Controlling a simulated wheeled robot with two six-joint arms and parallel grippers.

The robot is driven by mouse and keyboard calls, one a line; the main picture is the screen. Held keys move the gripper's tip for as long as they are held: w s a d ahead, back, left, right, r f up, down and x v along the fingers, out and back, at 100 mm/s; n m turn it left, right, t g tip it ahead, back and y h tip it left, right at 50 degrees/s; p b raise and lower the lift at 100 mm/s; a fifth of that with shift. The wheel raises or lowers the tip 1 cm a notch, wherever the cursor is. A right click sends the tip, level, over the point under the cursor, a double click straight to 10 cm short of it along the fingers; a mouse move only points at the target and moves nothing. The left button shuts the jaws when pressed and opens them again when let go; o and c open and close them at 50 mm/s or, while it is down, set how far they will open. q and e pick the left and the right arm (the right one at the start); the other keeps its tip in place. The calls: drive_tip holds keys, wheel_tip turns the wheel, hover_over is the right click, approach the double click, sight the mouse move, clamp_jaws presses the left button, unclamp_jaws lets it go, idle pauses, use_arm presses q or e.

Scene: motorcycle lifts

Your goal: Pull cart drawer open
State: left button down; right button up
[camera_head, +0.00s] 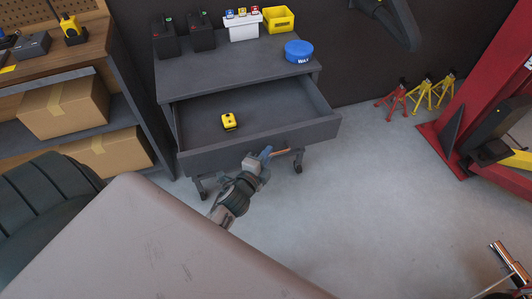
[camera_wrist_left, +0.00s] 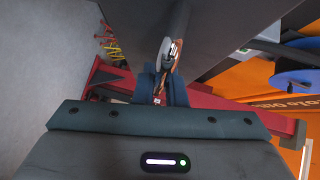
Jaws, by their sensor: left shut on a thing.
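The dark grey cart (camera_head: 225,75) stands against the wall, and its drawer (camera_head: 205,162) is pulled well out. A small yellow object (camera_head: 229,121) lies inside the drawer on its bare floor. My left gripper (camera_head: 267,153) is at the drawer's front face, shut on the drawer handle (camera_head: 282,151), a copper-coloured bar. In the left wrist view the handle (camera_wrist_left: 163,82) runs between the fingers of the left gripper (camera_wrist_left: 160,95). My right gripper is not in view.
On the cart top are black batteries (camera_head: 200,32), a yellow bin (camera_head: 278,19) and a blue round tub (camera_head: 298,51). A shelf with boxes (camera_head: 62,106) stands left. Red and yellow stands (camera_head: 420,95) and a red lift (camera_head: 470,110) are right. Floor right of the cart is clear.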

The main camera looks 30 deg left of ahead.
use_arm(q)
drive_tip(key=c, duration=1.8)
unclamp_jaws()
drive_tip(key=shift+o, duration=0.2)
drive_tip(key=shift+s, duration=0.1)
